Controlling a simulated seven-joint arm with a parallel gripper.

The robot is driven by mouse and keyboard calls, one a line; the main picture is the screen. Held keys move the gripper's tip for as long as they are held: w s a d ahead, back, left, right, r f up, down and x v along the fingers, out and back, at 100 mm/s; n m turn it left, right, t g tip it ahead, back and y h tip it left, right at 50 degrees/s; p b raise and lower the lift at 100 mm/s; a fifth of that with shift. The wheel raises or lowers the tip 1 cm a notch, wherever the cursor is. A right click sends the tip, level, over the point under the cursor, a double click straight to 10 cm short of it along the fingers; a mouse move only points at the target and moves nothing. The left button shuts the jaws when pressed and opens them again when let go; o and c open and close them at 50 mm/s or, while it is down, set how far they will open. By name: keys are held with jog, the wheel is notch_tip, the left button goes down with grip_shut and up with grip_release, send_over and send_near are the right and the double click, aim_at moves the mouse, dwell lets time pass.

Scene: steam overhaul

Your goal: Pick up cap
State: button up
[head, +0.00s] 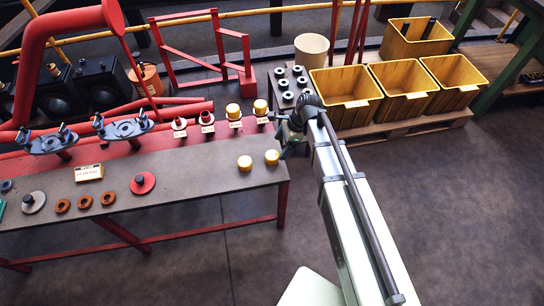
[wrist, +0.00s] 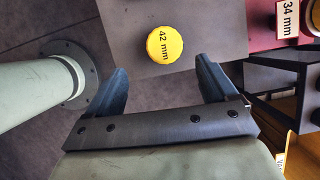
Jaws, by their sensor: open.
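A yellow cap marked 42 mm (wrist: 165,44) lies on the grey bench top in the wrist view, ahead of and between my gripper's spread fingers. My gripper (wrist: 160,75) is open and empty, and its fingers do not touch the cap. In the head view my gripper (head: 284,135) hangs by the bench's right end. Two yellow caps, one left (head: 244,163) and one right (head: 272,157), lie on the bench near it. Which of them the wrist view shows is not certain.
Yellow-topped pieces (head: 233,111) and red-and-white fittings (head: 207,122) stand along the bench's red back strip with labels. A 34 mm label (wrist: 288,18) shows in the wrist view. Yellow bins (head: 345,95) stand behind my arm. A black rack (head: 288,85) stands beyond the bench's end.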

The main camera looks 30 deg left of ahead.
aim_at(272, 155)
jog(key=shift+x, duration=1.5)
jog(key=shift+s+a+f, duration=0.1)
jog(key=shift+a+f, duration=0.35)
jog(key=shift+f, duration=0.15)
jog(key=shift+a+x, duration=0.15)
jog(key=shift+x, duration=0.85)
jog(key=shift+a+x, duration=0.1)
jog(key=shift+x, duration=0.85)
jog(key=shift+r, duration=0.1)
jog(key=shift+c, duration=0.2)
jog(key=c, duration=1)
jog(key=shift+r, duration=0.1)
